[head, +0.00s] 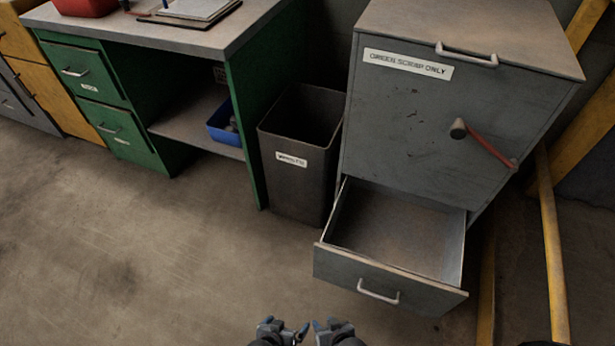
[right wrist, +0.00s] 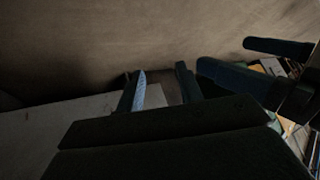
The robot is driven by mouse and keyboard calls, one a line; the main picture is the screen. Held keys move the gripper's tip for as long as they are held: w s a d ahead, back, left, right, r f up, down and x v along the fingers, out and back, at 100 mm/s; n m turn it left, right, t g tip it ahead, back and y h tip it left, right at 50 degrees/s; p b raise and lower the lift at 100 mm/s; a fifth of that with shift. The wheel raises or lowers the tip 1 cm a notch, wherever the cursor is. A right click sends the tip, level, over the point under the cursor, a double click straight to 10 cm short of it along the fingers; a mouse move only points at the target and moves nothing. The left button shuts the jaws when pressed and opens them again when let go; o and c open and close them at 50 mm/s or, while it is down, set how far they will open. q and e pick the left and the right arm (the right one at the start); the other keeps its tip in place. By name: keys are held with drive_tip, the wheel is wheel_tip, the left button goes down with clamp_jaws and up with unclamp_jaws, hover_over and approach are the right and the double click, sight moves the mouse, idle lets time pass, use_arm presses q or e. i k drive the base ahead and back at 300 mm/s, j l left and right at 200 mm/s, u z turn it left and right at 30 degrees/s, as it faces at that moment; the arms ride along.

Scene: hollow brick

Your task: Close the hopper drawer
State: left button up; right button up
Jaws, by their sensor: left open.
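The hopper drawer (head: 392,275) is a grey metal drawer with a pale bar handle (head: 378,292). It is pulled out at the bottom of the grey cabinet (head: 440,130), and its inside looks empty. My left gripper (head: 288,330) is open at the bottom edge of the head view, left of and nearer than the drawer front. My right gripper (head: 327,328) is just beside it, also short of the drawer. In the right wrist view, the right gripper's fingers (right wrist: 160,88) stand apart with nothing visible between them. Neither gripper touches the drawer in the head view.
A dark bin (head: 290,195) stands left of the cabinet. A green workbench (head: 255,110) with a blue box (head: 222,128) is farther left. A yellow post (head: 553,250) stands to the right. The floor (head: 170,260) left of the drawer is clear.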

sight(402, 249)
drive_tip(key=k+j+z, duration=0.15)
drive_tip(key=k+z, duration=0.6)
drive_tip(key=k, duration=0.25)
